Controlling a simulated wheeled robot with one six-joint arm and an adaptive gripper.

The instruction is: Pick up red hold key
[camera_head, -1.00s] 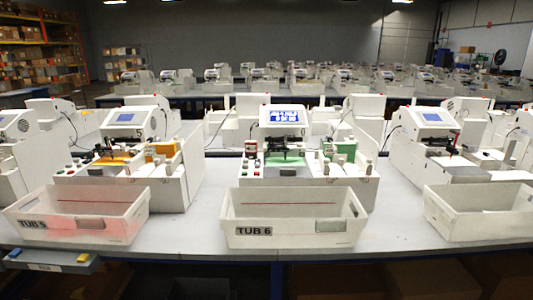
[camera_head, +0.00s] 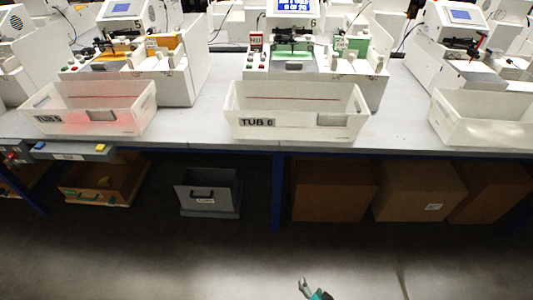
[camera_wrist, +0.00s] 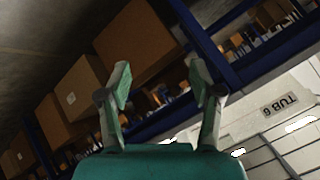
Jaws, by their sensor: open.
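A small red piece with a white label (camera_head: 256,40) stands on the left side of the middle plotter, behind tub 6; it looks like the red hold key, but its lettering is too small to read surely. My gripper (camera_head: 312,288) shows at the bottom of the head view, low in front of the bench and far from the red piece. In the wrist view my gripper (camera_wrist: 160,82) has its two green-padded fingers spread apart with nothing between them. The red piece is not seen in the wrist view.
White tub 6 (camera_head: 297,128) stands at the bench's front edge, with tub 5 (camera_head: 85,122) to its left. Cardboard boxes (camera_head: 333,190) and a grey bin (camera_head: 207,198) sit under the bench. The floor (camera_head: 200,265) in front is clear.

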